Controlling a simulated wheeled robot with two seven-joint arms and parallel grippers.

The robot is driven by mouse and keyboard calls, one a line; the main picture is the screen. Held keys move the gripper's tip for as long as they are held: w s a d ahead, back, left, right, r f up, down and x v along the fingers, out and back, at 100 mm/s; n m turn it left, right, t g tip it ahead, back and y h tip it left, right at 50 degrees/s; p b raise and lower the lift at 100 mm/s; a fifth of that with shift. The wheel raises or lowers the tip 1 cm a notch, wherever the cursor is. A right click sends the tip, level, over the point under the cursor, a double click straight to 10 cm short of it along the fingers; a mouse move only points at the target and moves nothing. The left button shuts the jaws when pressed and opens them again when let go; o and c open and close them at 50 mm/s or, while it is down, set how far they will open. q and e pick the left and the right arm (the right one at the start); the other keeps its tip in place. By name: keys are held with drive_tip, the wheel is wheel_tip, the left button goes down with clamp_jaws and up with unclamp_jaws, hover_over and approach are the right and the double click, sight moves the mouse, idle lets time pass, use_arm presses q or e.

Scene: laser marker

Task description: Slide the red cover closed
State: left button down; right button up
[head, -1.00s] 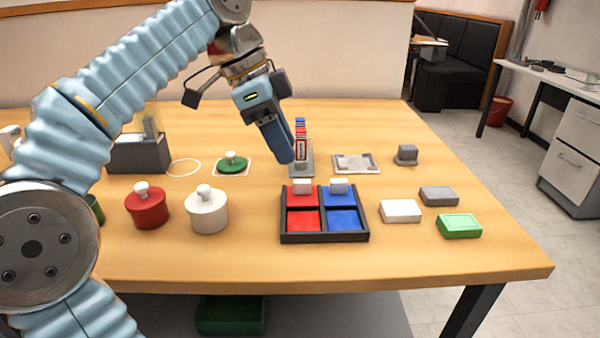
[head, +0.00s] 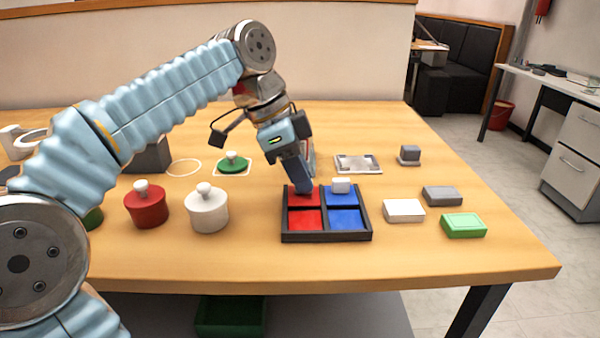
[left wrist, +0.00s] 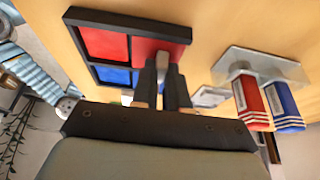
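The dark tray (head: 326,237) sits on the table with a red side and a blue side. The red cover (head: 311,188) lies over the rear part of the red side, leaving the bright red front compartment (head: 305,220) uncovered. My left gripper (head: 305,190) is down at the red cover and hides its knob in the head view. In the left wrist view, the fingers (left wrist: 162,78) stand on both sides of the light knob (left wrist: 162,60). I cannot tell whether they press on it. My right gripper is not in view.
The blue cover (head: 341,195) with a white knob is beside the red one. White, grey and green blocks (head: 404,211) lie right of the tray. Red and white lidded pots (head: 206,213) stand left. A stand with red and blue pieces (left wrist: 265,100) is close behind.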

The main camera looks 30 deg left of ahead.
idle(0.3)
use_arm(q)
drive_tip(key=s+d, duration=0.1)
drive_tip(key=s+d+b, duration=0.1)
drive_tip(key=s, duration=0.1)
drive_tip(key=s+d, duration=0.1)
drive_tip(key=s, duration=0.1)
drive_tip(key=shift+s+d+b, duration=0.15)
drive_tip(key=shift+b, duration=0.15)
drive_tip(key=c, duration=1.1)
unclamp_jaws()
drive_tip(key=shift+c, duration=0.2)
drive_tip(key=shift+r, duration=0.1)
drive_tip(key=p+v, duration=0.3)
drive_tip(key=v, duration=1)
drive_tip(key=shift+r, duration=0.3)
